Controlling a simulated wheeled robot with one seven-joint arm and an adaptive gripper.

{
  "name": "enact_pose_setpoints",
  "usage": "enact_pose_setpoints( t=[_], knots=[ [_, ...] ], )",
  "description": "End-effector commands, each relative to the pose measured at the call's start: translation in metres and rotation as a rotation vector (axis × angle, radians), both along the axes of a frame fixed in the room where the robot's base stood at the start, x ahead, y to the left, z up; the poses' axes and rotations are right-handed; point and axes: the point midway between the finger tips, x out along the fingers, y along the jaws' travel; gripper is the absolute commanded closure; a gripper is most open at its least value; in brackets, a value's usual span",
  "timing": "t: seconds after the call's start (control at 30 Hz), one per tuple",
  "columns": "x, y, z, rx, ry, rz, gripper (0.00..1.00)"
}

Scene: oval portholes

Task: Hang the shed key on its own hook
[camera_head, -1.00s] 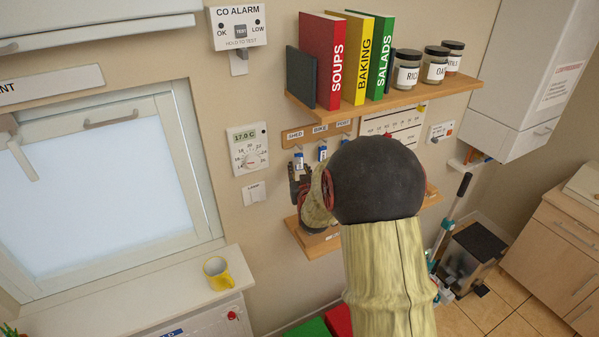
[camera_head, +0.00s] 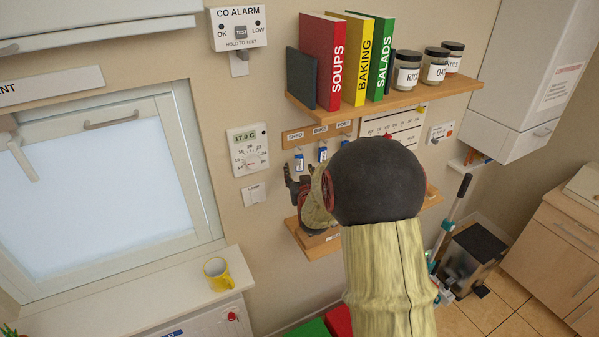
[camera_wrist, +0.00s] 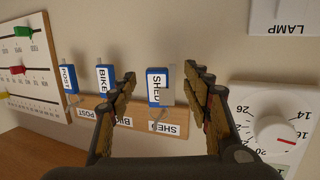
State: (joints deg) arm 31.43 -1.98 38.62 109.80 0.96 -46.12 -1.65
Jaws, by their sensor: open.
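The shed key's blue tag (camera_wrist: 154,86), marked SHED, hangs at the SHED label (camera_wrist: 165,128) of the wooden hook rail (camera_wrist: 142,113). In the head view the tag (camera_head: 299,162) shows below that rail (camera_head: 318,132). How its ring sits on the hook is too small to tell. My gripper (camera_wrist: 160,74) is open, with one finger on each side of the shed tag and visible gaps to it. In the head view my gripper (camera_head: 292,181) is partly hidden by my arm. The bike tag (camera_wrist: 104,78) and post tag (camera_wrist: 68,79) hang at their own labels.
One finger is close to the bike tag. A thermostat (camera_head: 247,149) and lamp switch (camera_head: 253,194) are on the wall beside the rail. A book shelf (camera_head: 400,98) is above, a lower shelf (camera_head: 315,244) below.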

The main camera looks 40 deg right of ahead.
Motion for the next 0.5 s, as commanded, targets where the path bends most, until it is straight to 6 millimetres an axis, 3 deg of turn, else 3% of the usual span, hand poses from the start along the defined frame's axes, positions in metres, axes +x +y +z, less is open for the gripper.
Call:
enact_pose_setpoints(
  t=[0.27,0.5],
  knots=[
    [-0.011,0.007,0.002,0.0,0.0,0.0,0.51],
    [-0.044,0.028,0.011,-0.001,-0.002,0.0,0.51]
  ],
)
